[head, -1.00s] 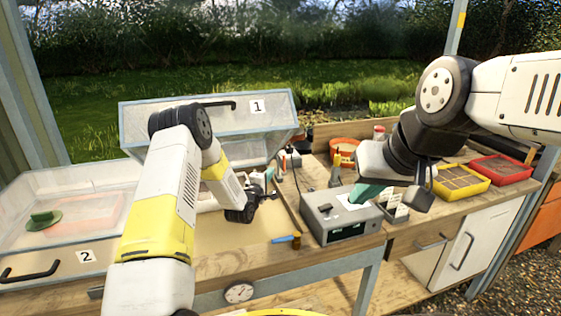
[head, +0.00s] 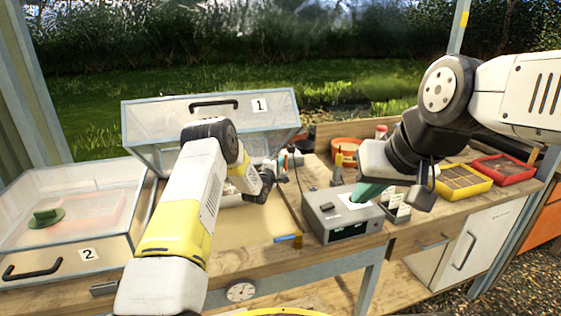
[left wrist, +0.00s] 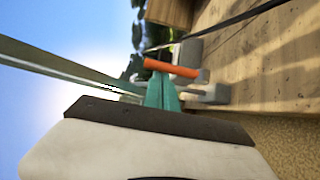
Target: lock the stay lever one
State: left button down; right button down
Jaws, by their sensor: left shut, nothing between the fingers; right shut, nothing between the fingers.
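The clear lid marked 1 (head: 215,112) stands raised at the back of its wooden frame in the head view. An orange lever bar (left wrist: 171,68), apparently the stay lever, shows in the left wrist view by a grey metal bracket (left wrist: 208,93). My left gripper (head: 283,160) is shut and empty at the frame's right side. Its teal fingers also show in the left wrist view (left wrist: 162,92), close to the orange bar; whether they touch it I cannot tell. My right gripper (head: 362,192) is shut and empty over the grey box.
The grey box (head: 342,215) stands on the bench right of the frame. A clear lidded frame marked 2 (head: 88,254) is at left. A blue-handled piece (head: 287,238) lies on the front edge. Yellow (head: 462,181) and red trays (head: 503,167) stand right.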

aim_at(286, 162)
pick_arm(q)
jog(key=shift+s+d+f+m+t, duration=0.15)
jog(key=shift+s+m+t, duration=0.2)
jog(key=shift+m+t, duration=0.2)
dwell(0.6)
jog(key=shift+s+d+f+m+t+h, duration=0.1)
jog(key=shift+s+m+t+h, duration=0.3)
jog(key=shift+t+h, duration=0.2)
jog(key=shift+s+d+f, duration=0.1)
jog(key=shift+s+d, duration=0.05)
jog(key=shift+s, duration=0.25)
jog(key=shift+s+d+f, duration=0.25)
jog(key=shift+s+f, duration=0.15)
jog(key=shift+s, duration=0.2)
jog(key=v, duration=0.7)
jog(key=shift+s+a+f, duration=0.1)
jog(key=shift+s+a, duration=0.05)
jog(key=shift+s, duration=0.25)
jog(key=shift+w, duration=0.1)
